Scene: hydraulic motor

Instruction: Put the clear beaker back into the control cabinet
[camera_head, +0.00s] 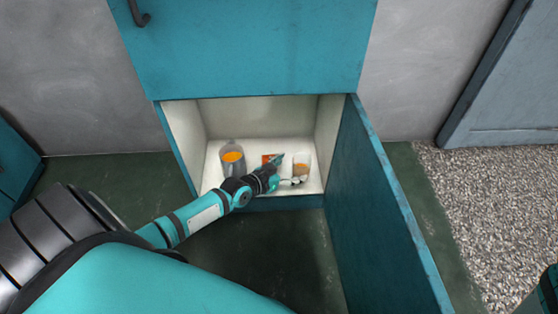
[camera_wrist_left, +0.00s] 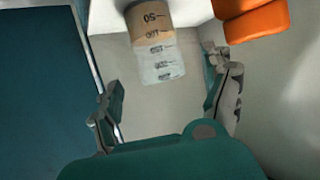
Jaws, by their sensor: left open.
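The clear beaker (camera_head: 302,163) is inside the open control cabinet (camera_head: 262,205), on its white floor near the right wall. It has dark volume marks and a tan-orange lower part, and it shows at the top of the left wrist view (camera_wrist_left: 155,42). My left gripper (camera_head: 289,170) reaches into the cabinet from the front left. It is open, its fingers (camera_wrist_left: 168,105) apart with nothing between them. The beaker is just beyond the fingertips and looks apart from them.
A grey container with an orange patch (camera_head: 231,157) stands at the cabinet's left. The open door (camera_head: 380,220) bounds the right side.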

